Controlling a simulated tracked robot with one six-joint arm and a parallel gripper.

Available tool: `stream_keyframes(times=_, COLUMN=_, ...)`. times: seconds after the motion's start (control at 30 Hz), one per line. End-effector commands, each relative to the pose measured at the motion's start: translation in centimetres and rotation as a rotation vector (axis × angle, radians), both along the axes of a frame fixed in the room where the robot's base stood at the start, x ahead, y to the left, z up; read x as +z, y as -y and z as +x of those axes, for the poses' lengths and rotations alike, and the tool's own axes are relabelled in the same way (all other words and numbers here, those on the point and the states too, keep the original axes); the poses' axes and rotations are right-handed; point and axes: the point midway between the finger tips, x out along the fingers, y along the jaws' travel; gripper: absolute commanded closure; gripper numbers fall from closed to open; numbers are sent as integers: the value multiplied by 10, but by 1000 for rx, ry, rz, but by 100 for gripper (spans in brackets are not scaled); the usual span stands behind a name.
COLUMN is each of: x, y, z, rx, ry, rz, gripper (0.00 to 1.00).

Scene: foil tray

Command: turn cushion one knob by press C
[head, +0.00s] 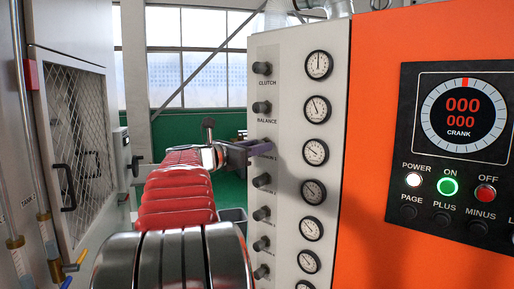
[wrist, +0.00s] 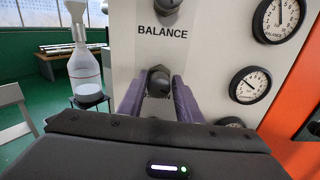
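The pale press panel (head: 285,100) carries a column of dark knobs. The third knob down, below BALANCE, is the cushion one knob (wrist: 159,80); its label is too small or covered to read fully. My gripper (head: 262,147) is at this knob in the head view, with its purple fingers reaching it from the left. In the wrist view, my gripper (wrist: 159,88) has one finger on each side of the knob. The fingertips are very close to the knob's sides; whether they touch cannot be told. The gauge (head: 315,152) beside this knob shows a needle.
The balance knob (wrist: 170,6) is just above, and another knob (head: 262,181) is just below. An orange cabinet (head: 400,250) with a crank display (head: 463,115) stands to the right. A bottle (wrist: 84,70) stands on a stand left of the panel.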

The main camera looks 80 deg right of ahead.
Motion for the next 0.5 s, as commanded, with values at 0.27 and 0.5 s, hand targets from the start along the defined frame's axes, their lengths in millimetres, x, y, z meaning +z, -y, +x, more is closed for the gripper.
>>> stream_keyframes(times=0.27, x=0, y=0, z=0, rx=-1, ry=0, rz=0, gripper=89)
stream_keyframes(times=0.5, x=0, y=0, z=-1, rx=-3, ry=8, rz=-4, gripper=97)
